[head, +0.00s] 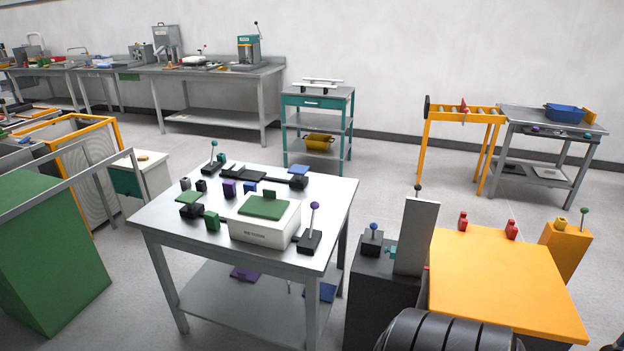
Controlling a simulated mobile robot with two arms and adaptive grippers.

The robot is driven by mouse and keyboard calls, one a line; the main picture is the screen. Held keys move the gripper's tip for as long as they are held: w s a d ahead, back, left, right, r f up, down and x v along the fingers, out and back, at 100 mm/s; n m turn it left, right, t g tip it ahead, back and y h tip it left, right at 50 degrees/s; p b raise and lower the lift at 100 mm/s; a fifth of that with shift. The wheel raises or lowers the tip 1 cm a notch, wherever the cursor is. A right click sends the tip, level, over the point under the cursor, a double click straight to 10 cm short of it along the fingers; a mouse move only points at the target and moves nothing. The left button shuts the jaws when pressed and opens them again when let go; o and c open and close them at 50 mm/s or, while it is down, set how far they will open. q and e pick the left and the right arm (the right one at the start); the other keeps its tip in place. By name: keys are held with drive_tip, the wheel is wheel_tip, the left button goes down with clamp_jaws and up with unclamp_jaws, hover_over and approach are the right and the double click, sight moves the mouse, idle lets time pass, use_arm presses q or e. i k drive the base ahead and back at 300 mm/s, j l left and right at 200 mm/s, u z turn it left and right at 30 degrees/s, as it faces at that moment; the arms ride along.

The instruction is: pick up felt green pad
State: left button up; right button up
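A flat green pad (264,207) lies on top of a white box (262,232) on the metal table. A small green upright piece stands at its back edge. A second, smaller green pad (189,197) sits on a black block at the table's left side. I cannot tell from the surface which of the two is felt. Neither of my grippers is in view.
The metal table (160,218) also bears small green, purple and blue blocks, a black lever with a purple knob (314,206) and a blue pad. A dark cabinet and an orange table (500,285) stand to the right. A green bin (50,250) stands left.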

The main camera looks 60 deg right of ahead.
sight(268, 205)
drive_tip(key=z, duration=1.55)
drive_tip(key=i+l, duration=0.15)
